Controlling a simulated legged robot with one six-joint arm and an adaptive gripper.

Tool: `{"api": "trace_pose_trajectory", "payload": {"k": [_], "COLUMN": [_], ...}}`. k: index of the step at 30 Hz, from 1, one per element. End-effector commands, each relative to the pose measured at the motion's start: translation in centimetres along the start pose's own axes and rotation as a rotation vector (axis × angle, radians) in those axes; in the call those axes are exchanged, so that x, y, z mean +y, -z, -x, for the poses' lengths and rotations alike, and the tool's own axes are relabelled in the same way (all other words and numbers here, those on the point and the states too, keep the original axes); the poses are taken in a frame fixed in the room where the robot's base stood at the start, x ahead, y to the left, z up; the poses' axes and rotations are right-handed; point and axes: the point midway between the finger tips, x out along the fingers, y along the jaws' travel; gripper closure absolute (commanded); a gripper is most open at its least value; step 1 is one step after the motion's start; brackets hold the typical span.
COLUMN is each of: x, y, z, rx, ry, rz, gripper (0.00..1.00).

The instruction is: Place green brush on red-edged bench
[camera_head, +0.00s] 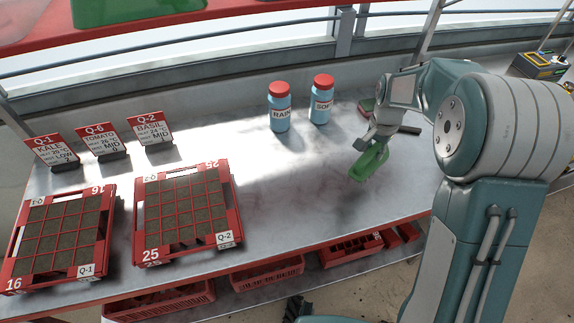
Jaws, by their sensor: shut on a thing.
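My gripper (378,143) is shut on a bright green thing (370,162) and holds it over the right part of the grey bench top. The green thing has a hollow, scoop-like look; I cannot tell from this view whether it is the brush. It hangs tilted, and I cannot tell whether it touches the bench. The grey bench (290,190) shows a red strip along the right part of its front edge.
Two blue bottles with red caps, RAIN (279,108) and SOFT (321,100), stand behind. Two red seed trays, Q-1 (60,243) and Q-2 (186,214), sit left, with three red-and-white signs behind. A dark bar (411,130) lies right of my gripper. The bench middle is clear.

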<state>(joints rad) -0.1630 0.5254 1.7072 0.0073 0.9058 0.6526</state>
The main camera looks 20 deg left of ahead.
Motion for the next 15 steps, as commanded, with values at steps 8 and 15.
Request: {"api": "trace_pose_trajectory", "payload": {"k": [8, 15], "x": [-5.6, -8.6], "y": [-3.4, -5.6], "z": [3.3, 4.2], "rx": [-0.001, 0.006], "ry": [0.007, -0.002], "rz": [-0.369, -0.517], "gripper": [1.00, 1.00]}}
